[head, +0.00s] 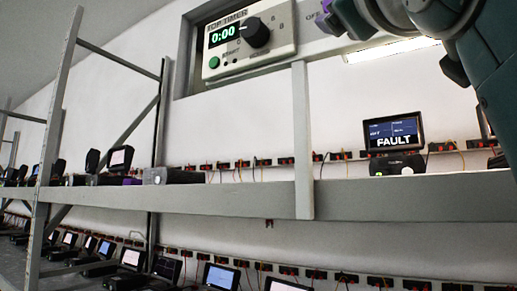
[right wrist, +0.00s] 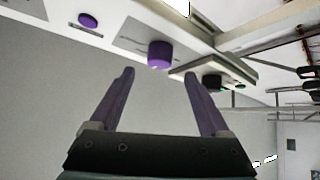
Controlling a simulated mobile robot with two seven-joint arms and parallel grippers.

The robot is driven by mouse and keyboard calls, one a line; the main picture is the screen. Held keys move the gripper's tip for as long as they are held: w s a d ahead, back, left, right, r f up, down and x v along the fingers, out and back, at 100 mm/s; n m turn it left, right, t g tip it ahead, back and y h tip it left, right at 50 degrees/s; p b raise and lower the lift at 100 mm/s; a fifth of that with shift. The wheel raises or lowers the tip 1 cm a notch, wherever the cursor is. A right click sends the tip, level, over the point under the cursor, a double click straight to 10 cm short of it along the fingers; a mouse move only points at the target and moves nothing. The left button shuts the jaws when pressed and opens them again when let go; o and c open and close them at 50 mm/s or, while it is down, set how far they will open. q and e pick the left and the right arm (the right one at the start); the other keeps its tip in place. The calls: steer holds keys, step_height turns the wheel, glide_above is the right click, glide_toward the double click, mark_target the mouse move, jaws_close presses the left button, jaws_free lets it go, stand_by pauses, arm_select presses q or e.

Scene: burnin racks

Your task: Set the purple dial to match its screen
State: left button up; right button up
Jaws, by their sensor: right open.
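The purple dial (right wrist: 160,54) sticks out from a pale panel in the right wrist view. My right gripper (right wrist: 158,73) is open, its two fingers pointing at the panel. The dial appears between the fingertips in the picture, with no visible contact. A smaller round purple button (right wrist: 88,20) is on the same panel, to the left. In the head view my right arm covers most of this panel at the top right; a bit of "OFF" lettering shows beside it. I cannot make out the dial's screen or its pointer mark. My left gripper is in neither view.
A timer panel (head: 221,65) with a black knob (head: 255,32), a green button and a screen reading 0:00 adjoins on the left. Below, a long shelf (head: 255,197) carries several small devices and a monitor (head: 393,132) reading FAULT. A grey post (head: 303,140) rises from the shelf.

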arm_select(q)
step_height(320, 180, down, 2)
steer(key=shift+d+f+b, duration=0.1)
steer(key=shift+b, duration=0.55)
arm_select(e)
steer(key=v, duration=0.3)
steer(key=shift+s+f, duration=0.2)
steer(key=shift+s, duration=0.15)
steer(key=shift+w+f, duration=0.1)
steer(key=w+d+f+m+g+y, duration=0.15)
steer(key=f+g, duration=0.35)
steer(key=f, duration=1.1)
steer(key=w+d+f+g+y, duration=0.2)
steer(key=f+g, duration=0.3)
steer(key=f, duration=1)
steer(key=s+d+f+m+g, duration=0.2)
steer(key=s+f+g, duration=0.9)
steer(key=s+f, duration=1.1)
steer(key=shift+d+f+m+g+y, duration=0.35)
steer(key=shift+f+m+g, duration=0.1)
steer(key=shift+f, duration=0.3)
step_height(320, 180, up, 26)
steer(key=p, duration=2.6)
steer(key=shift+a+f, duration=0.1)
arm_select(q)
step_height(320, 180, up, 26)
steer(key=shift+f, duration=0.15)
